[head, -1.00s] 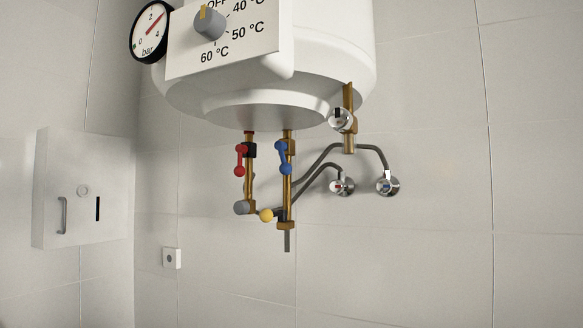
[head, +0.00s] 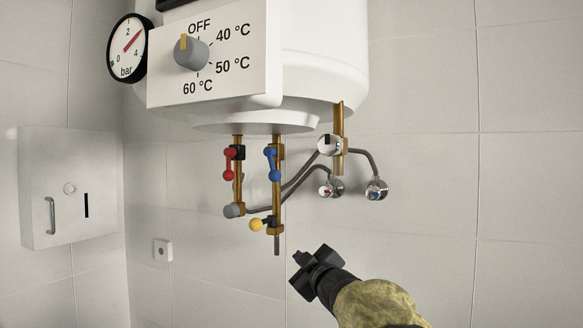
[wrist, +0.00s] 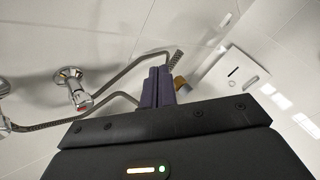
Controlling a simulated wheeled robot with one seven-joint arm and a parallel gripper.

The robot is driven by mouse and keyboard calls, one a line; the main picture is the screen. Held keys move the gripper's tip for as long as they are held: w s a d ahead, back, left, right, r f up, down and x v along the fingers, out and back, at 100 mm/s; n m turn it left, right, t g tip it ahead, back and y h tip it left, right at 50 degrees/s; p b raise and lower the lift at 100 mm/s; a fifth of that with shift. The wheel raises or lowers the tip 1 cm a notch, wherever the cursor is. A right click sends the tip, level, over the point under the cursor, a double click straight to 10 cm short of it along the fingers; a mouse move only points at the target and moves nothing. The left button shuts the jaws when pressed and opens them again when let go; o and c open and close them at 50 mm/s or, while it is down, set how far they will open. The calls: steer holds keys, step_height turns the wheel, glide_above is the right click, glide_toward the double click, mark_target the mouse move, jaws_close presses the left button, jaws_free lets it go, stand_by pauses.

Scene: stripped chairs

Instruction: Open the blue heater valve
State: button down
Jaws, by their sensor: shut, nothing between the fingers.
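The blue heater valve (head: 273,163) is a blue lever with a round knob end on a brass pipe under the white heater. Its lever hangs down along the pipe. My gripper (head: 298,257) is below and to the right of it, apart from it, with its fingers shut and nothing held. In the wrist view the shut dark fingers (wrist: 157,86) point toward the wall and pipes. I cannot make out the blue lever in the wrist view.
A red lever (head: 229,164) hangs just left of the blue one. Chrome wall valves (head: 376,189) and grey hoses are at the right. A white wall box (head: 70,188) is at the left.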

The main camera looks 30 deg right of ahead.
step_height(320, 180, up, 8)
steer(key=d+n+t+y+p, duration=0.1)
steer(key=d+n+y, duration=0.1)
steer(key=n, duration=0.1)
steer(key=n+y+p, duration=0.3)
steer(key=n+y, duration=0.1)
steer(key=n, duration=0.3)
glide_toward(280, 176)
steer(key=w+d, duration=0.1)
steer(key=d, duration=0.3)
steer(key=s+d+r+n+g+y+p, duration=0.1)
steer(key=s+r+n+g+y+p, duration=0.1)
steer(key=s+n, duration=0.4)
steer(key=shift+s+d+r+g+y+p, duration=0.2)
steer(key=shift+r+g+y+p, duration=0.35)
steer(key=shift+g, duration=0.65)
steer(key=shift+r, duration=0.15)
steer(key=p+x, duration=0.5)
steer(key=x, duration=0.7)
steer(key=shift+w+a+r+p, duration=0.1)
steer(key=shift+w+p, duration=0.25)
steer(key=shift+w, duration=0.05)
steer(key=shift+w+a+f, duration=0.25)
steer(key=shift+w, duration=0.25)
